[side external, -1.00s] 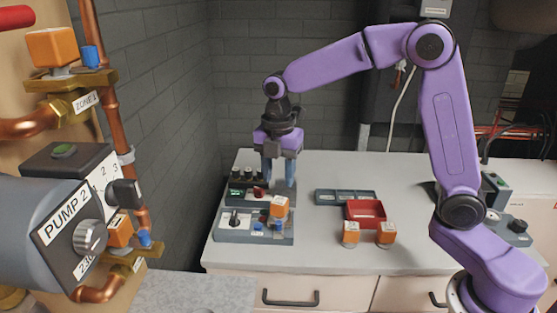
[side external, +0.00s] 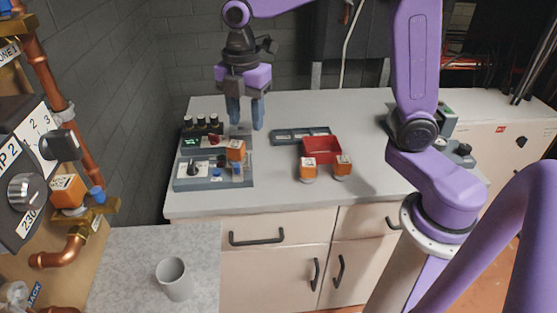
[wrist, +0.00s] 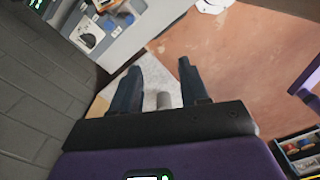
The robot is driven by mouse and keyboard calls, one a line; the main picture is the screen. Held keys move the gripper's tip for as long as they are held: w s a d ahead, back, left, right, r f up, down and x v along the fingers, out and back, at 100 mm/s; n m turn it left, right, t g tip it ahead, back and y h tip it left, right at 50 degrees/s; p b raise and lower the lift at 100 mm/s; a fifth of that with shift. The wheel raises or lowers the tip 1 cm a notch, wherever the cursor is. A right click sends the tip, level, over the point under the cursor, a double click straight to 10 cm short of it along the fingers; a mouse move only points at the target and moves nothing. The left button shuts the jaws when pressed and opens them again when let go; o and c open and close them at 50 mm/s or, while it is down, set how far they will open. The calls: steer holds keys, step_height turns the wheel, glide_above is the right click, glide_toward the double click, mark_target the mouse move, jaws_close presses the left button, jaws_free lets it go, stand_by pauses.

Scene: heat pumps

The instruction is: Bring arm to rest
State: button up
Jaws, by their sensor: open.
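My gripper (side external: 246,125) hangs fingers down over the back left of the white worktop (side external: 290,200) in the side view. Its two fingers are apart, with nothing seen held between them. The fingertips appear above a control panel (side external: 200,178) that carries an orange block (side external: 236,150), a knob and blue parts; the exact height gap is hard to tell. In the wrist view the fingers of my gripper (wrist: 160,70) are also spread. A grey cup (wrist: 164,100) shows between them, far below.
A red tray (side external: 322,150) stands right of the panel, with two orange blocks (side external: 308,170) in front of it. A grey compartment tray (side external: 300,135) lies behind. Pump piping (side external: 60,130) stands at the left. A grey cup (side external: 174,280) is on the lower speckled surface.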

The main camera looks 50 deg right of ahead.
steer(key=s+d+f+m, duration=0.1)
steer(key=s+d+m, duration=0.1)
steer(key=s, duration=0.6)
steer(key=s+d+f+m, duration=0.2)
steer(key=s+m, duration=0.1)
steer(key=s, duration=0.5)
steer(key=s+d+f+m, duration=0.2)
steer(key=s+m, duration=0.1)
steer(key=s, duration=0.5)
steer(key=shift+d+m, duration=0.3)
steer(key=shift+d, duration=0.1)
steer(key=shift+w+r, duration=0.1)
